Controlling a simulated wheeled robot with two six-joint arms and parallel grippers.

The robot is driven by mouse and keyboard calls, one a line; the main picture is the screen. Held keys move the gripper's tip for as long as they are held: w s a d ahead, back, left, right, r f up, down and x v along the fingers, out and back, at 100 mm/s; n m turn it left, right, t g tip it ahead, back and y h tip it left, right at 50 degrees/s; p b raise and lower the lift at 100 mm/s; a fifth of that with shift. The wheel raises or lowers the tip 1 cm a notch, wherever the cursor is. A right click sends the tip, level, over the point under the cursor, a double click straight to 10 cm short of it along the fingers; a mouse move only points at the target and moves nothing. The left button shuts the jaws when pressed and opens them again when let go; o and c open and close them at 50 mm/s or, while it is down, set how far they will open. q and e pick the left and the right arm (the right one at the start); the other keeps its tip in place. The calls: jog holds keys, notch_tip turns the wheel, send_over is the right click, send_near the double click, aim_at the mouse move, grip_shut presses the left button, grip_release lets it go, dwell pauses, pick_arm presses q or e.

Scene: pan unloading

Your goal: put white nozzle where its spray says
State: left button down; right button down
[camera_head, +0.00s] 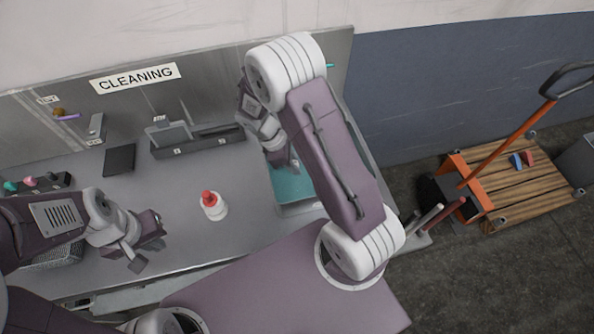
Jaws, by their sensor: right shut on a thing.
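My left gripper (146,252) is over the front left of the grey counter, with its fingers apart and nothing seen between them. My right gripper (284,160) is above the teal-bottomed tray (291,187), partly behind my own arm. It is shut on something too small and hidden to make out. A white bottle with a red top (212,206) stands upright on the counter between the grippers. Small coloured pieces, teal and pink (30,182), sit in a dark rack at the far left. I cannot make out a white nozzle for sure.
A long dark bin (198,141) with small labels and a black pad (119,160) are at the back of the counter (180,190). A CLEANING sign (136,78) hangs on the back panel. A wooden cart (530,190) stands on the floor at right.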

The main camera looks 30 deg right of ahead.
jog(key=f, duration=0.3)
jog(key=shift+s+a+f, duration=0.2)
jog(key=shift+a+f, duration=0.1)
jog(key=shift+w+d+f, duration=0.15)
jog(key=shift+d+f, duration=0.05)
jog(key=shift+f, duration=0.15)
jog(key=c, duration=1.3)
grip_release()
jog(key=shift+a, duration=0.15)
pick_arm(q)
jog(key=shift+s+a, duration=0.15)
jog(key=shift+a, duration=0.05)
pick_arm(e)
jog(key=shift+o, duration=0.2)
pick_arm(q)
jog(key=shift+r, duration=0.1)
